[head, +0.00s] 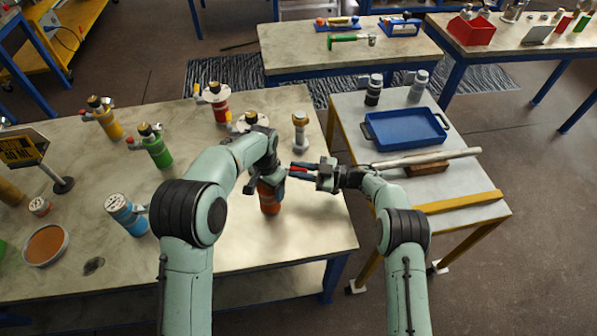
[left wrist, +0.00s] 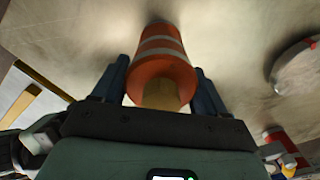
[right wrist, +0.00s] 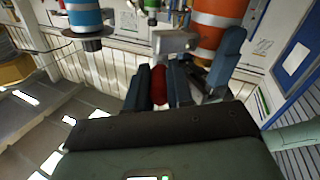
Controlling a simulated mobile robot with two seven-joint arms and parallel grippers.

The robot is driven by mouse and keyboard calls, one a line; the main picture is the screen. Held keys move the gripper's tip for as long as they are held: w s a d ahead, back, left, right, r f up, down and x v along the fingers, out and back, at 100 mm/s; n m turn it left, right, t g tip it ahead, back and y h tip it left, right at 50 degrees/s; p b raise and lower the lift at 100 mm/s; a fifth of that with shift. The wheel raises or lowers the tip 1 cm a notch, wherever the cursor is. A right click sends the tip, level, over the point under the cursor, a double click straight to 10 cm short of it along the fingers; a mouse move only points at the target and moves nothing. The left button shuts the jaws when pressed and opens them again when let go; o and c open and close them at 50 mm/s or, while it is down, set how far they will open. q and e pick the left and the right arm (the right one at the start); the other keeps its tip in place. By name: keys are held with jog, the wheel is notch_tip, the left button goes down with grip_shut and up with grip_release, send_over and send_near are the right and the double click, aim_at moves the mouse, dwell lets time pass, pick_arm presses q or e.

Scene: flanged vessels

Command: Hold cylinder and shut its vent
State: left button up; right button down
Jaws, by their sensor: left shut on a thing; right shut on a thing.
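An orange cylinder (head: 270,201) with white bands is upright at the bench's right part. Its lower end is visible below my left gripper (head: 268,182). In the left wrist view the orange cylinder (left wrist: 163,66) sits between the two blue fingers, with a brass-coloured end piece toward the palm. My right gripper (head: 301,170) comes in from the right beside the cylinder's top. In the right wrist view its fingers are closed around a red handle (right wrist: 159,85), next to a grey metal block (right wrist: 172,41) near the orange cylinder (right wrist: 214,27). The vent's exact setting is hidden.
Blue (head: 126,214), green (head: 156,147), yellow (head: 105,119) and red (head: 220,106) cylinders stand on the bench (head: 215,262). A pale flanged piece (head: 300,130) stands behind my grippers. A side table at right holds a blue tray (head: 406,130). The bench front right is clear.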

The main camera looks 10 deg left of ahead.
jog(key=shift+w+n+g, duration=0.25)
jog(key=shift+n+g, duration=0.25)
jog(key=shift+g, duration=0.3)
jog(key=shift+r, duration=0.1)
jog(key=c, duration=1)
grip_release()
jog(key=shift+d, duration=0.1)
jog(key=d, duration=1.2)
jog(key=shift+w, duration=0.15)
jog(key=shift+c, duration=0.3)
